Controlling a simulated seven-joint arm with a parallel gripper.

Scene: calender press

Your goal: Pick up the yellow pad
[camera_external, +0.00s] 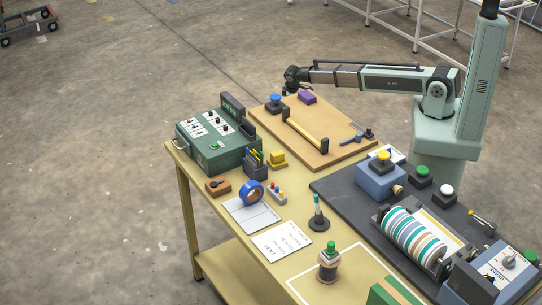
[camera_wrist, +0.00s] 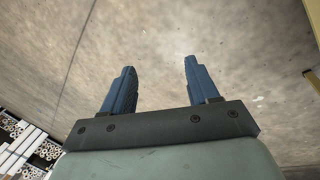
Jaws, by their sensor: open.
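My gripper (camera_external: 290,88) is in the air beyond the far left edge of the wooden board, well away from the pad. In the wrist view, its two blue fingers (camera_wrist: 159,68) are apart with nothing between them.
The green control box (camera_external: 215,140), pen holder (camera_external: 255,166) and blue tape roll (camera_external: 251,193) crowd around the pad. The wooden board (camera_external: 345,152) carries a yellow bar (camera_external: 305,136), a blue knob (camera_external: 275,99) and a purple block (camera_external: 307,97).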

